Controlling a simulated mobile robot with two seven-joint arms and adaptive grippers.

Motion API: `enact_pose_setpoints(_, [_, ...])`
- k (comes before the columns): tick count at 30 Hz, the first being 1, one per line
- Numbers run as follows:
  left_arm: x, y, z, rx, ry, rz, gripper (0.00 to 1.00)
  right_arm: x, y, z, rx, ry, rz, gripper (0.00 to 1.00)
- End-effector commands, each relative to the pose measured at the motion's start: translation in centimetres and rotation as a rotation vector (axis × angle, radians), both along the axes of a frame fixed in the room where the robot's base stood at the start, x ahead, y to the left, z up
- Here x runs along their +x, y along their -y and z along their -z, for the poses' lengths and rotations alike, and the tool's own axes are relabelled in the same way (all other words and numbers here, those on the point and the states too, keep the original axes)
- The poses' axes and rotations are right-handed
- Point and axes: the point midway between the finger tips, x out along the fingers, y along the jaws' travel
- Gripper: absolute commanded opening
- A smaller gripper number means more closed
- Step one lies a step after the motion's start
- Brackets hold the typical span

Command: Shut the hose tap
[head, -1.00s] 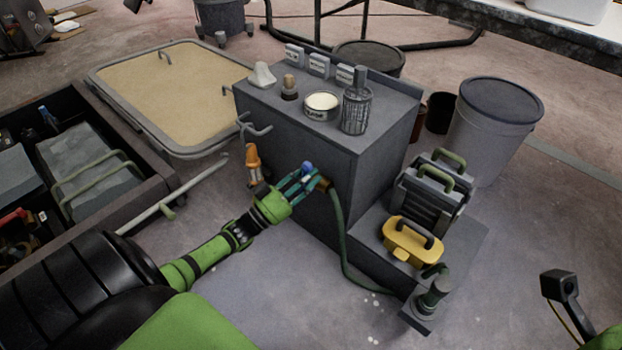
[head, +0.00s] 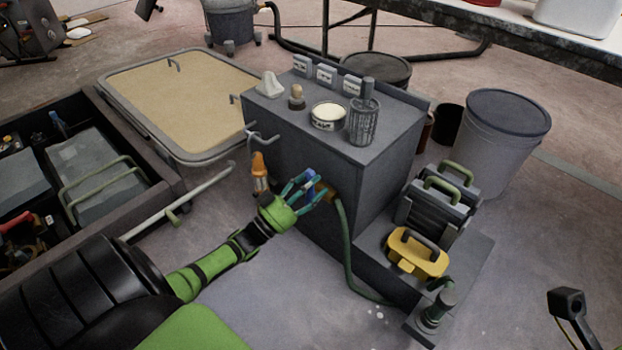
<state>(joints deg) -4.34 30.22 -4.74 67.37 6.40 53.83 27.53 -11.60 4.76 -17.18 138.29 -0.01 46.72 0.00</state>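The hose tap (head: 325,192) sticks out of the left face of the grey cabinet. Its body is brass coloured, and a small blue part, apparently its handle, shows between my fingers. A green hose (head: 346,250) hangs from the tap and runs down to the floor by the cabinet's low step. My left gripper (head: 311,187) is at the tap, its teal fingers spread on either side of the blue part. I cannot tell whether they touch it. The fingers partly hide the tap, so the handle's angle is unclear. My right gripper is not in view.
The grey cabinet (head: 300,170) carries a tin (head: 328,117), a mesh cup (head: 364,122) and small items. An orange-handled tool (head: 259,168) and a hook (head: 262,137) are left of the tap. A yellow case (head: 418,254) sits on the step. Floor in front is clear.

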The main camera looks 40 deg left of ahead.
Motion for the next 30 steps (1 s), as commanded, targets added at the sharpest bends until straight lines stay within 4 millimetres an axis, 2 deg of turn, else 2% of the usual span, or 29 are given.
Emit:
enact_pose_setpoints(7, [-0.1, 0.0, 0.1, 0.005, -0.001, 0.000, 0.56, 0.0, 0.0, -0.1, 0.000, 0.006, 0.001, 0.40])
enact_pose_setpoints(10, [-0.8, -0.2, 0.4, 0.005, -0.002, 0.000, 0.56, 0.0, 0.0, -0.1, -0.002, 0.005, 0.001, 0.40])
enact_pose_setpoints(24, [-8.8, -2.4, 3.9, 0.005, -0.003, -0.001, 0.56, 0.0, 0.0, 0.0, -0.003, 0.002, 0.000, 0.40])
enact_pose_setpoints(30, [-10.5, -2.9, 4.6, 0.003, 0.000, 0.000, 0.56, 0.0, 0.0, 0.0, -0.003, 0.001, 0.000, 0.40])
